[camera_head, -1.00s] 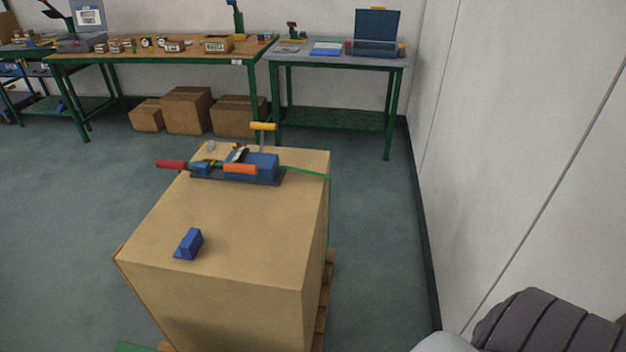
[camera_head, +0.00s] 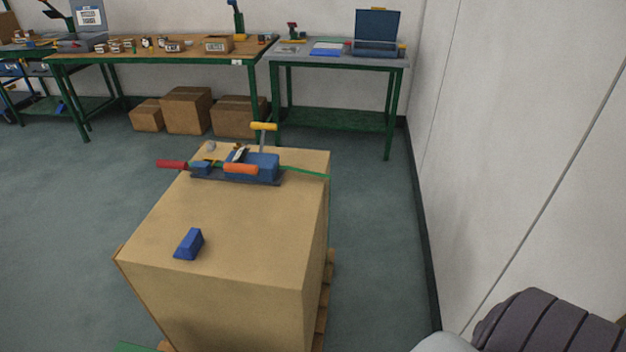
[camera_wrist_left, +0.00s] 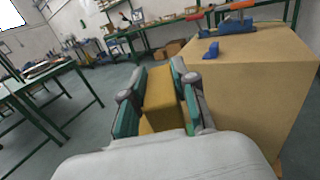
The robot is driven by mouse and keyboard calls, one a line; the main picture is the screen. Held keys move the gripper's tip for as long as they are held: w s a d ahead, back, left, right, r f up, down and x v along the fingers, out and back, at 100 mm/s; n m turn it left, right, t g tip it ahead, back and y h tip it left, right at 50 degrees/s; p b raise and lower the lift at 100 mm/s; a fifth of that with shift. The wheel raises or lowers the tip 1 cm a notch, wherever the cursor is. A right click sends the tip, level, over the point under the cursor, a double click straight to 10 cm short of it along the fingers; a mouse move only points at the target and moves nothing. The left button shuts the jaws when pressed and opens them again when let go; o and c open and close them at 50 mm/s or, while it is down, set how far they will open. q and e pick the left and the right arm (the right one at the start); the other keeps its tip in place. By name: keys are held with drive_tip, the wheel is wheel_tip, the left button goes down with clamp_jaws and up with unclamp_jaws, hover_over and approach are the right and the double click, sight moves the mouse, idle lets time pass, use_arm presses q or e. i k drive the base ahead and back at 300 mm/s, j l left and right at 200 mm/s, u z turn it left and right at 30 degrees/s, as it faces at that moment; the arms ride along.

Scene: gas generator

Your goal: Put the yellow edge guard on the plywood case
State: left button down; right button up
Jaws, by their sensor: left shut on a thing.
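The plywood case (camera_head: 240,230) stands on a pallet in the middle of the head view. It also fills the right of the left wrist view (camera_wrist_left: 255,90). My left gripper (camera_wrist_left: 162,85) shows only in the left wrist view, to the left of the case in that picture. It is shut on the yellow edge guard (camera_wrist_left: 161,98), which sits between its green-padded fingers. The guard appears apart from the case. My right gripper is in neither view.
A blue strapping tool (camera_head: 252,166) with red, orange and yellow handles lies at the case's far end, with a green strap. A blue block (camera_head: 188,243) lies nearer on the top. Workbenches (camera_head: 160,54) and cardboard boxes (camera_head: 187,109) stand behind. A wall (camera_head: 510,150) is on the right.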

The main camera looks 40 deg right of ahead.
sight(313, 179)
drive_tip(key=z, duration=1.1)
drive_tip(key=i+z, duration=0.2)
drive_tip(key=z, duration=0.25)
drive_tip(key=i+z, duration=0.25)
drive_tip(key=z, duration=0.2)
drive_tip(key=i+j+z, duration=0.15)
drive_tip(key=z, duration=0.3)
